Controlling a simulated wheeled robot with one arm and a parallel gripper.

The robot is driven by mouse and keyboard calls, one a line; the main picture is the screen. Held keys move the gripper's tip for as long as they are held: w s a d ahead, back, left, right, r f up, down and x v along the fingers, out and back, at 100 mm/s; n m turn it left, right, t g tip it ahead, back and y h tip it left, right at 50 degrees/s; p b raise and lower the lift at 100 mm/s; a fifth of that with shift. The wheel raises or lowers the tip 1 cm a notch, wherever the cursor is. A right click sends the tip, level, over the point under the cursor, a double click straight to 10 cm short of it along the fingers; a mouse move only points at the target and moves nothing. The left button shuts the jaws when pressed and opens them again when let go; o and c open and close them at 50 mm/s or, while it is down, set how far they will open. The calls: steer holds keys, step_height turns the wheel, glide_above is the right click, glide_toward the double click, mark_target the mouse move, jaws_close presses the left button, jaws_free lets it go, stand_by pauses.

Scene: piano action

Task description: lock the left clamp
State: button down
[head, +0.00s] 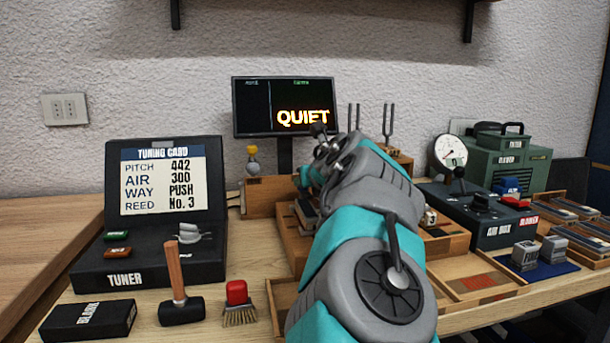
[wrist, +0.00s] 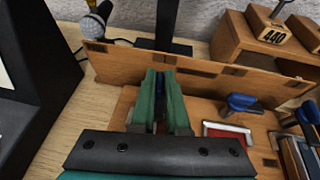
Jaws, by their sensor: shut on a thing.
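In the wrist view my gripper (wrist: 161,82) points toward the wooden back board, its two green fingers close together. A dark blue piece shows in the narrow gap between them, and I take it to be the handle of the left clamp (wrist: 160,112). The fingers hide most of this clamp, so I cannot tell its lever angle. A similar blue-handled clamp (wrist: 241,103) stands free to the right, by a red-edged frame. In the head view my arm covers the gripper and the clamps.
The wooden back board (wrist: 220,70) stands close in front of the fingers. A microphone-like knob (wrist: 95,22) is at upper left. Another blue handle (wrist: 308,116) is at the right edge. The tuner (head: 150,270) stands left of my arm, and the monitor (head: 285,106) reads QUIET.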

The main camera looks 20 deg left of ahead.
steer(key=shift+f+m+t+h, duration=0.3)
steer(key=shift+m+h, duration=0.3)
steer(key=shift+h, duration=0.1)
steer(key=c, duration=1)
jaws_free()
steer(key=shift+o, duration=0.4)
steer(key=shift+r, duration=0.15)
